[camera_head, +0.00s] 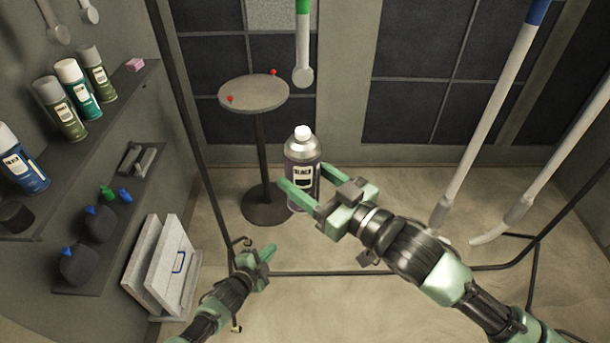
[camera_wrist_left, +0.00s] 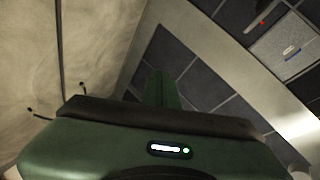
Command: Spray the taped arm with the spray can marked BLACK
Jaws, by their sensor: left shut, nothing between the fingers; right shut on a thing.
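The spray can (camera_head: 301,153) is silver-grey and dark with a white cap and a label that seems to read BLACK, partly covered. It stands upright in my right gripper (camera_head: 304,177), which is shut on its body. My left gripper (camera_head: 268,252) is shut and empty, low and left of the can; its fingers also show in the left wrist view (camera_wrist_left: 162,90). A white hanging arm with a green band (camera_head: 303,45) ends above the can, apart from it. A longer white arm with a blue band (camera_head: 490,108) slants down at right.
A small round table (camera_head: 254,94) with red pieces stands behind the can. Several other cans stand on the left wall shelf (camera_head: 110,103). White panels (camera_head: 160,268) lean below it. Another white arm (camera_head: 553,165) is at far right. Dark frame bars (camera_head: 190,130) cross the space.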

